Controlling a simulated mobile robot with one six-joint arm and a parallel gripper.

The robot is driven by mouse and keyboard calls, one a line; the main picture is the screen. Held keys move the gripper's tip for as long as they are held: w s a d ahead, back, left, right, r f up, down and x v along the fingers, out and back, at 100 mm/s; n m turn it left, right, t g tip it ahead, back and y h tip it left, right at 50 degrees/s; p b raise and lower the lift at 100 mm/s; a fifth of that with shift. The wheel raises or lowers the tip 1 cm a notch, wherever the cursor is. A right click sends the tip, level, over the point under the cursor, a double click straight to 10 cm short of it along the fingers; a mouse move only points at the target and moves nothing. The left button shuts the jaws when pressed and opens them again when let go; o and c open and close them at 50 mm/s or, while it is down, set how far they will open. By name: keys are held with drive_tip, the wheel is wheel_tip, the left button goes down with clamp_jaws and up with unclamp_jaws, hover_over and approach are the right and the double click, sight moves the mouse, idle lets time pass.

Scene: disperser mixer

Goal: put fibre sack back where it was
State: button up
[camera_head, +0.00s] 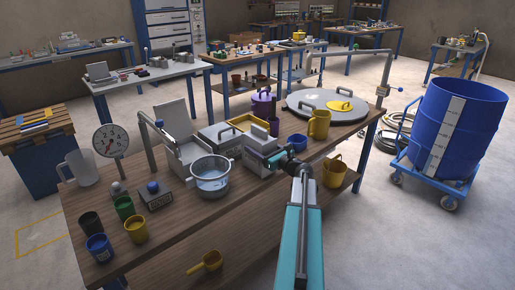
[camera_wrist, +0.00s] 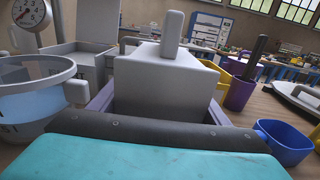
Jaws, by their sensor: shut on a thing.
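A pale grey block-like thing, which I take to be the fibre sack (camera_head: 258,136), is upright at the middle of the wooden bench; it fills the centre of the wrist view (camera_wrist: 165,85), with a rounded grey tab on top. A low grey bin (camera_head: 260,164) surrounds its lower part, and its purplish-grey edges show on both sides in the wrist view (camera_wrist: 218,112). My gripper (camera_head: 281,158) is at the bin's right side, shut on the sack. The fingertips are hidden. I cannot tell whether the sack's bottom touches the bin floor.
A clear glass vessel (camera_head: 210,176) stands close on the left. Grey trays (camera_head: 222,133) are behind. A yellow mug (camera_head: 319,124), a yellow cup (camera_head: 334,172) and a round lid (camera_head: 326,104) are to the right. Several cups (camera_head: 124,208) stand front left.

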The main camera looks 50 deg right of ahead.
drive_tip(key=shift+f, duration=0.1)
drive_tip(key=o, duration=1.5)
drive_tip(key=s, duration=0.4)
drive_tip(key=s+b, duration=0.1)
drive_tip(key=s, duration=0.3)
drive_tip(key=s+a, duration=0.1)
drive_tip(key=s, duration=0.3)
drive_tip(key=shift+b, duration=0.4)
drive_tip(key=shift+s, duration=0.1)
